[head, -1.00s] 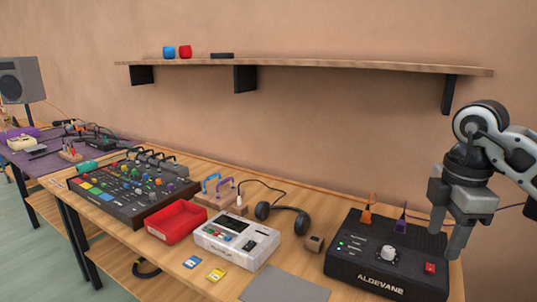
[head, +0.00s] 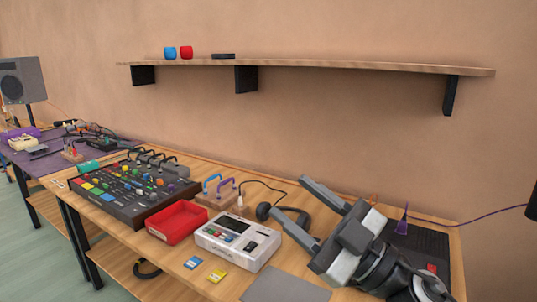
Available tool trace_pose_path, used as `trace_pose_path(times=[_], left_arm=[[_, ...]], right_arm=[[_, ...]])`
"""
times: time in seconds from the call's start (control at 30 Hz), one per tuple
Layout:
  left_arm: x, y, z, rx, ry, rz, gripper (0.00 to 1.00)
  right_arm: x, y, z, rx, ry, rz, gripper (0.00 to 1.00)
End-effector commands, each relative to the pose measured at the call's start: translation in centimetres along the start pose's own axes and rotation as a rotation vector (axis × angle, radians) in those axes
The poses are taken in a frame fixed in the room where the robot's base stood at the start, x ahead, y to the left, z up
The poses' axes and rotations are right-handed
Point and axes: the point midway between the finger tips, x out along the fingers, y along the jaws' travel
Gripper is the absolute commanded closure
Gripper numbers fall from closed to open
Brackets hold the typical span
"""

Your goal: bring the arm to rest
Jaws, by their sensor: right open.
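My right gripper (head: 304,214) is in the head view, low at the right, above the front of the wooden table (head: 205,289). Its two fingers are spread wide and point up and to the left, with nothing between them. My right arm comes in from the bottom right. The gripper and arm hide most of the black ALDEVANE box (head: 422,243) and part of the black headphones (head: 264,211). My left gripper is not in view.
A white device (head: 262,240), a red tray (head: 160,236) and a mixer (head: 115,205) stand left of the gripper. Two small cartridges, blue (head: 192,262) and yellow (head: 217,276), lie at the front. A wall shelf (head: 350,69) hangs above. A purple cable (head: 455,222) runs right.

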Motion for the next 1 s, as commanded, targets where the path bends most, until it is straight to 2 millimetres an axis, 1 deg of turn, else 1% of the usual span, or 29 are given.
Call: trace_pose_path(times=[0.03, 0.07, 0.1, 0.17, 0.2, 0.27, 0.3, 0.33, 0.37, 0.4, 0.43, 0.5, 0.6, 0.8, 1.0], left_arm=[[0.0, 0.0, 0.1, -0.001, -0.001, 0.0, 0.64], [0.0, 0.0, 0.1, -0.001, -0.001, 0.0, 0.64], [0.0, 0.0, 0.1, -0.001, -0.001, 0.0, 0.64], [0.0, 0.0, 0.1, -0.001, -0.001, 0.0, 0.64], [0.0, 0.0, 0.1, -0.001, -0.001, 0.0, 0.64], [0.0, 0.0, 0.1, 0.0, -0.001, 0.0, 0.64], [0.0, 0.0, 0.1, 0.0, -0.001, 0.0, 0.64], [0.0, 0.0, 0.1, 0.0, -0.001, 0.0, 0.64], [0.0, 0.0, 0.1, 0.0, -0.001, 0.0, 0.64], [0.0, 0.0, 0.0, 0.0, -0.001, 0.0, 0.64], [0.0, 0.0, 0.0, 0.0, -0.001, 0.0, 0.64], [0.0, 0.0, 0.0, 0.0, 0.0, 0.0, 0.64], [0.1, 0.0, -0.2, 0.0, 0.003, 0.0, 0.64], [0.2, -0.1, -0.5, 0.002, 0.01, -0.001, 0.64], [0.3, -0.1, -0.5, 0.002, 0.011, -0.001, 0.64]], right_arm=[[-1.4, 1.4, 1.0, 0.044, -0.05, 0.166, 0.5], [-2.4, 2.2, 1.8, 0.063, -0.093, 0.258, 0.5], [-4.1, 3.2, 3.1, 0.091, -0.168, 0.375, 0.5], [-7.2, 4.0, 5.4, 0.134, -0.31, 0.53, 0.5], [-9.6, 4.0, 7.1, 0.166, -0.423, 0.616, 0.5], [-13.4, 3.2, 9.5, 0.218, -0.609, 0.713, 0.5], [-16.0, 2.2, 10.9, 0.254, -0.733, 0.754, 0.5], [-17.9, 1.2, 11.8, 0.282, -0.826, 0.775, 0.5], [-19.7, 0.2, 12.5, 0.308, -0.917, 0.787, 0.5], [-21.9, -1.3, 13.2, 0.344, -1.026, 0.79, 0.5], [-23.3, -2.4, 13.6, 0.368, -1.101, 0.787, 0.5], [-26.1, -4.8, 14.1, 0.421, -1.248, 0.765, 0.5], [-29.1, -7.8, 14.1, 0.482, -1.408, 0.717, 0.5], [-33.2, -12.6, 13.0, 0.586, -1.636, 0.601, 0.5], [-36.2, -16.8, 11.1, 0.683, -1.807, 0.465, 0.5]])
